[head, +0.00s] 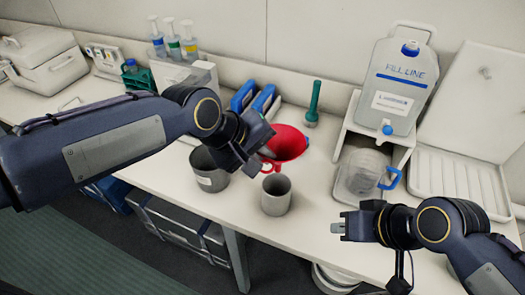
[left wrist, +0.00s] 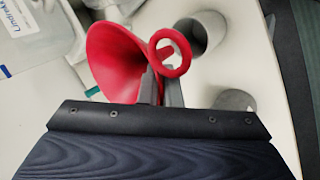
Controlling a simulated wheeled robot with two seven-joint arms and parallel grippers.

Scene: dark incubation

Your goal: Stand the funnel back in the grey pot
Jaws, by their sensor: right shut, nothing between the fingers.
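The red funnel (head: 287,143) is in my left gripper (head: 262,158), tilted on its side with its wide mouth facing away from the smaller pot. In the left wrist view the funnel (left wrist: 118,60) lies beside the left gripper's fingers (left wrist: 162,88), with its ring handle just beyond them. The exact grip point is partly hidden. A small plain grey pot (head: 276,200) stands upright in front of the funnel; it also shows in the left wrist view (left wrist: 208,30). My right gripper (head: 340,226) is shut and empty near the table's front.
A clear jug (head: 366,175) with a blue handle stands under the dispenser tank (head: 402,85) at the right. A green torch-like item (head: 313,105) and blue-handled items (head: 250,97) are behind the funnel. Bottles (head: 172,40) stand at the back left. Bare table lies right of the small pot.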

